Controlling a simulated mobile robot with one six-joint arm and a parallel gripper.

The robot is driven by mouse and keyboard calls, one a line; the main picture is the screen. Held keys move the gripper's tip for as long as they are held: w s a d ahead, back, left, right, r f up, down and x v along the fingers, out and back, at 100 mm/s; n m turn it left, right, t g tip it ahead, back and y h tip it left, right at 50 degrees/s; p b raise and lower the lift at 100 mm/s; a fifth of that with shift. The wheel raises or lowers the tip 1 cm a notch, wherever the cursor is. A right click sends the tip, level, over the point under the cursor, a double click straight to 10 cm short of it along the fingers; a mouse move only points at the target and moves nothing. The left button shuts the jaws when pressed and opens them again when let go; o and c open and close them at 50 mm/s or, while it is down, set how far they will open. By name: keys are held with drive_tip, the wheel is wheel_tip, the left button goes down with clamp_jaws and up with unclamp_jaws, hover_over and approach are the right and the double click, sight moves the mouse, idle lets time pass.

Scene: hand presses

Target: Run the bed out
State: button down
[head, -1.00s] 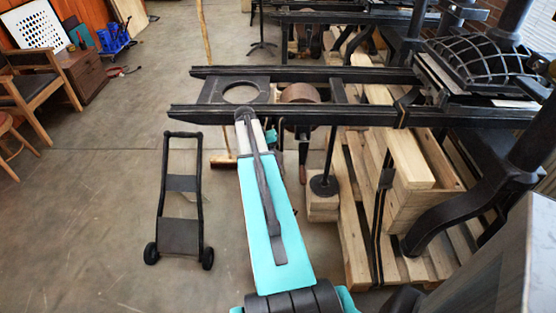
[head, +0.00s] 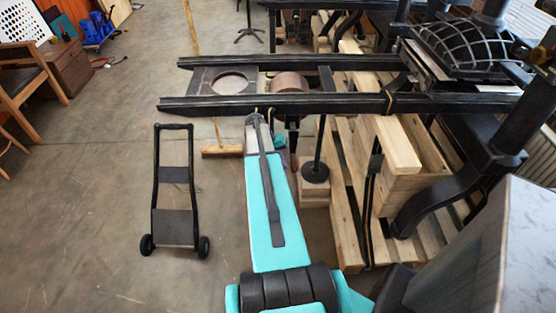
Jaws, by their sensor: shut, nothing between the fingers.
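The hand press has two long black rails (head: 330,104) running left to right. The flat bed (head: 432,66) sits at their right end, partly under the black ribbed platen (head: 462,42). A round brown drum (head: 291,82) lies between the rails. A handle with a brown grip (head: 294,161) hangs below the near rail, just right of my arm. My teal arm reaches up from the bottom to just below the near rail. A small teal wrist part shows beside the handle. My gripper is hidden behind the arm, so contact with the handle cannot be seen.
A black hand truck (head: 175,190) stands left of my arm. A black post (head: 316,150) stands on wooden blocks at right, beside a wooden pallet (head: 345,220). A second press is behind.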

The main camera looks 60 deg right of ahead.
drive_tip(key=shift+s+d, duration=0.15)
drive_tip(key=shift+s, duration=0.1)
